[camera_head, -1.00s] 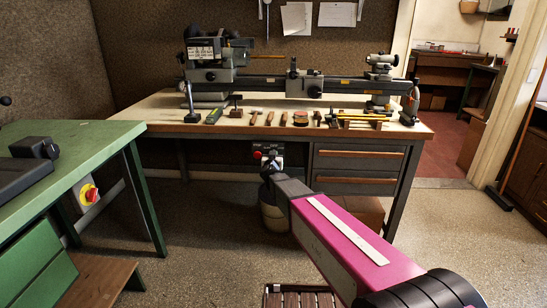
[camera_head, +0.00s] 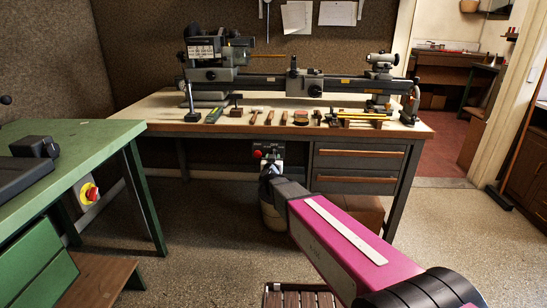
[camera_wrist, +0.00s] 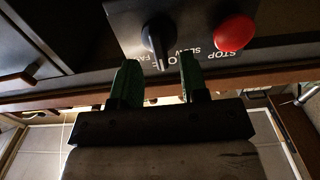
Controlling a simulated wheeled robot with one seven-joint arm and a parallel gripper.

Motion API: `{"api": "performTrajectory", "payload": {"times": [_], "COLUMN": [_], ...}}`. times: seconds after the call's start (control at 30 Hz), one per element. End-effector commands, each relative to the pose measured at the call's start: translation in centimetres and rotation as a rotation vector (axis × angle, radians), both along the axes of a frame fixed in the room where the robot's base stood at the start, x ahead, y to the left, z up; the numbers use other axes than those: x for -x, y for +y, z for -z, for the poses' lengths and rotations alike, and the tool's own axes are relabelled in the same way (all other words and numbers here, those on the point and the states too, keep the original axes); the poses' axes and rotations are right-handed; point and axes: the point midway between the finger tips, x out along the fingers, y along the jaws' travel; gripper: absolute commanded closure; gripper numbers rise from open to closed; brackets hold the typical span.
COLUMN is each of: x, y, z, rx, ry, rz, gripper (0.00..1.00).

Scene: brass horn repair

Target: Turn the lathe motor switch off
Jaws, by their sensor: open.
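The lathe motor switch is a black rotary knob (camera_wrist: 157,36) on a grey panel (camera_wrist: 197,38) in the wrist view. The panel has markings such as SLOW and STOP, partly cut off by my gripper and the shadow. A round red stop button (camera_wrist: 235,32) sits to the right of the knob. In the head view the panel (camera_head: 270,148) hangs under the lathe bench, with the red button (camera_head: 258,154) at its left. My gripper (camera_wrist: 159,72) is open and empty. Its two green fingers point at the panel, with the knob in line with the gap between them.
The lathe (camera_head: 285,84) and several hand tools stand on the bench (camera_head: 160,112). Drawers (camera_head: 358,163) are right of the panel. A green table (camera_head: 80,135) with a red and yellow switch (camera_head: 89,192) is at the left.

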Motion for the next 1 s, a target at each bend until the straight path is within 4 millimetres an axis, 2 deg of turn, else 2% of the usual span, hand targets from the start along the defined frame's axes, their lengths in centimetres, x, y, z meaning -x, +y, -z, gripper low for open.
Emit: {"api": "performTrajectory", "payload": {"times": [0.03,0.1,0.33,0.47,0.77,1.0], "x": [1.5,2.9,6.4,6.9,6.9,7.3], "y": [-0.1,0.0,0.1,0.2,0.2,-0.7], "z": [-0.1,-0.1,0.0,0.0,0.1,1.1], "rx": [0.0,0.0,0.0,0.0,0.0,-0.006], "ry": [0.0,0.0,0.0,0.0,0.001,0.085], "rz": [-0.001,-0.001,0.0,0.001,-0.002,-0.121], "gripper": [0.6,0.6,0.6,0.6,0.6,0.6]}}
